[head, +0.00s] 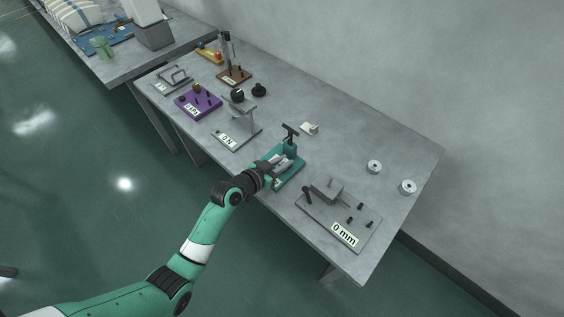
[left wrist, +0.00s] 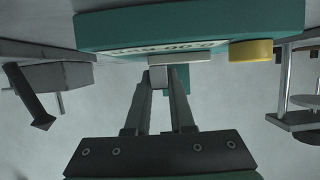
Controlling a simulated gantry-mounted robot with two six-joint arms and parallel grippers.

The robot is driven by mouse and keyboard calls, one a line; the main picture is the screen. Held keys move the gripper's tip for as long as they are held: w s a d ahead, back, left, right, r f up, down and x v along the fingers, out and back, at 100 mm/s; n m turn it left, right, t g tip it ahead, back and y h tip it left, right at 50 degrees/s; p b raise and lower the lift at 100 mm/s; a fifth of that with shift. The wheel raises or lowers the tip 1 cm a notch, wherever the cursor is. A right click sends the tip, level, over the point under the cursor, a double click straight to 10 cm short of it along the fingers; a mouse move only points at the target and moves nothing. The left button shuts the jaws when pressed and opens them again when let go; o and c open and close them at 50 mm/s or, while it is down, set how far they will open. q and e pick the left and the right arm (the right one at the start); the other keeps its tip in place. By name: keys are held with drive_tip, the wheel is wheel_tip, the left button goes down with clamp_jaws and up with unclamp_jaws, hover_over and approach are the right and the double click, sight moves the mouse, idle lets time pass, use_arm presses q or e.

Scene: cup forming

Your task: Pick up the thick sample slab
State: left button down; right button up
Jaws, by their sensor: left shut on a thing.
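My left gripper (head: 272,172) reaches over the front of a teal gauge fixture (head: 290,177) near the table's front edge. In the left wrist view its fingers (left wrist: 159,84) are shut on a small pale grey block (left wrist: 158,74), which looks like the sample slab. The block is right beside a light metal bar (left wrist: 185,58) on the fixture; I cannot tell whether they touch. Its thickness is hard to judge. My right gripper is not in view.
A grey "0 mm" plate fixture (head: 362,212) stands to the right. A small white piece (head: 310,128) lies behind the teal fixture. Two metal rings (head: 374,166) (head: 408,187) lie at the right. A grey stand (head: 236,136) and purple base (head: 198,102) are at left.

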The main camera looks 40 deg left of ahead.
use_arm(q)
drive_tip(key=r+p, duration=0.1)
drive_tip(key=r, duration=0.1)
drive_tip(key=r+p, duration=0.1)
drive_tip(key=r, duration=0.1)
drive_tip(key=shift+s+d+r+p, duration=0.15)
drive_tip(key=shift+d+p, duration=0.05)
drive_tip(key=shift+p, duration=0.15)
drive_tip(key=s+d+r+p, duration=0.6)
drive_tip(key=s+d+r, duration=0.2)
drive_tip(key=d, duration=0.2)
drive_tip(key=shift+s+d+r, duration=0.25)
drive_tip(key=shift+d+r, duration=0.05)
drive_tip(key=shift+r, duration=0.05)
drive_tip(key=s+f, duration=0.1)
drive_tip(key=s, duration=0.6)
wheel_tip(320, 180, up, 24)
drive_tip(key=s+p, duration=0.1)
drive_tip(key=p, duration=2.9)
drive_tip(key=shift+s+d+f+p, duration=0.2)
drive_tip(key=shift+s+d+p, duration=0.1)
drive_tip(key=shift+s, duration=0.05)
